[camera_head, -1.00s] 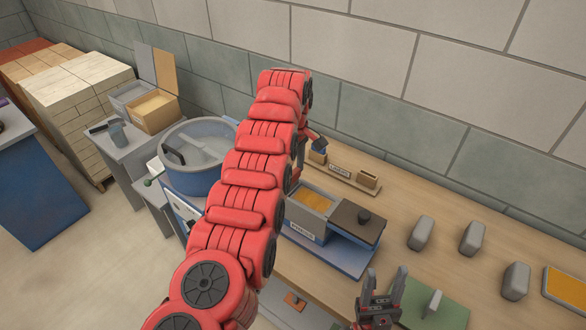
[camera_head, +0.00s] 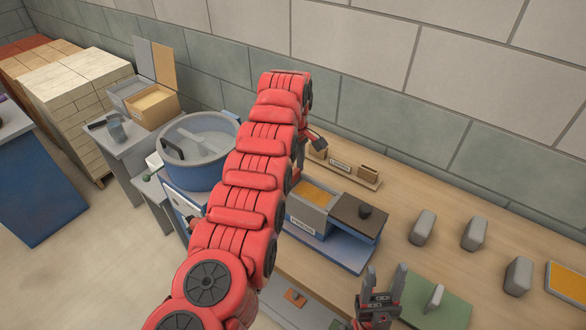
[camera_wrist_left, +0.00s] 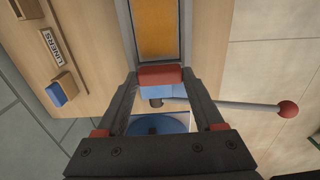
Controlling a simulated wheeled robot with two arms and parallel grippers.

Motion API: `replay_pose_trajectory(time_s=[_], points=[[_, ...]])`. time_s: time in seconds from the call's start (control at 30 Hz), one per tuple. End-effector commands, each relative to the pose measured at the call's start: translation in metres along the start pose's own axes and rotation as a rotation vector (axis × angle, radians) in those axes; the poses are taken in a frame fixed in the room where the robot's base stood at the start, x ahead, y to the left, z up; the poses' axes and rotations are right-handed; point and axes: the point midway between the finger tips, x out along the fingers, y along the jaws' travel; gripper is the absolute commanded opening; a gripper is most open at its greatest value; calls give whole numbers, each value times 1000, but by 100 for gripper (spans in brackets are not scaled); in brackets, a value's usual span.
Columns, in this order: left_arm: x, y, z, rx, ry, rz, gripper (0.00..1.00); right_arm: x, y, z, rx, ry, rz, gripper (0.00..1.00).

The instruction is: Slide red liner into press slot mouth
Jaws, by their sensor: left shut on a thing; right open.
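The red liner (camera_wrist_left: 160,76) is a small red block between the fingertips of my left gripper (camera_wrist_left: 161,78) in the left wrist view. The gripper is shut on it. Just beyond the liner is the near end of a grey-walled trough with orange-brown fill (camera_wrist_left: 157,30). I cannot tell whether the liner touches it or has entered a slot. My right gripper (camera_head: 385,274) is open and empty at the bottom.
A liner rack (camera_wrist_left: 47,42) holds a blue liner (camera_wrist_left: 63,91). A lever with a red ball (camera_wrist_left: 288,109) sticks out to the right. Several grey blocks (camera_head: 423,227) and a green mat (camera_head: 445,311) are on the bench. A blue tub (camera_head: 200,150) stands left of my arm.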

Motion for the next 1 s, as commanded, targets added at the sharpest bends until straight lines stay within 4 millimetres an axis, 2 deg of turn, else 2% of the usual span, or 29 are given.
replay_pose_trajectory(time_s=[0.03,0.07,0.23,0.5,0.67,0.77,0.8,0.97,1.0], points=[[2,0,0,0,0,0,7,-2,0,0,0,0,0,52],[2,0,0,0,0,0,71,-1,0,0,0,0,0,52],[1,0,0,0,0,1,100,-1,0,0,0,0,0,52],[0,0,0,0,0,1,100,-1,0,0,0,0,0,52],[-12,0,-1,-2,-2,3,100,-6,0,1,0,0,0,52],[-27,0,-1,0,1,5,100,-11,-1,2,0,0,0,52],[-37,0,-3,-3,2,4,100,-7,0,1,0,0,0,52],[-61,-1,-3,-2,1,0,100,5,0,-1,0,0,0,52],[-75,-1,0,0,0,-1,100,18,1,-3,0,0,0,52]])
